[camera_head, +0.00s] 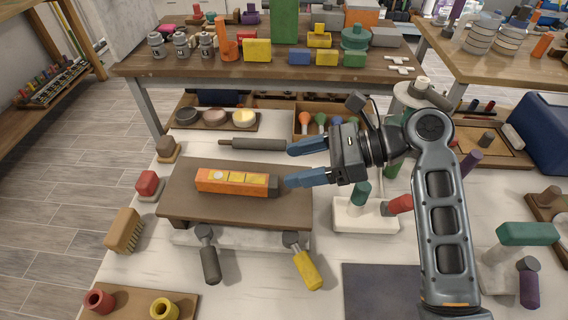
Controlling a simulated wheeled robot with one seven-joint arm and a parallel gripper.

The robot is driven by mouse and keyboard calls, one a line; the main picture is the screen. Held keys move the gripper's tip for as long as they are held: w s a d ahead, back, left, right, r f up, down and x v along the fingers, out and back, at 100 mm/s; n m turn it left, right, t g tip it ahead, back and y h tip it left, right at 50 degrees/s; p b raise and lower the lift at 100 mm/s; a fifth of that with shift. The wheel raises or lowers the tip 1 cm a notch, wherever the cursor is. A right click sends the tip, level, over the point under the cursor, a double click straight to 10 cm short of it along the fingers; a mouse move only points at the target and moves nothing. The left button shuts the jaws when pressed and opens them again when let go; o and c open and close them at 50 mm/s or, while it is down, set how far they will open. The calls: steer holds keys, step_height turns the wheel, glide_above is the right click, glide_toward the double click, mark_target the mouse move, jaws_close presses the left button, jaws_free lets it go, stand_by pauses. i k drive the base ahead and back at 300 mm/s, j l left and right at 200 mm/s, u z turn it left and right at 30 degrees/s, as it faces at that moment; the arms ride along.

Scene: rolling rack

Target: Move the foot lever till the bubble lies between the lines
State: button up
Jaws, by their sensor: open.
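An orange spirit level (232,182) with pale windows lies on a brown board (190,214). The bubble and its lines are too small to make out. Two levers stick out at the board's front edge: a dark grey foot lever (209,262) at the left and a yellow foot lever (305,268) at the right. My gripper (290,165) is open and empty, its two blue fingers pointing left. It is over the board's right side, near the level's dark right end, and apart from both levers.
A dark roller (258,144) lies behind the board. A white stand (366,214) with green and red handles is to the right. A brush (125,230) and a red block (147,184) are at the left. Ringed pieces (100,301) sit front left. White tabletop is clear before the levers.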

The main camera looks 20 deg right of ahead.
mark_target(310, 273)
steer(key=k, duration=1)
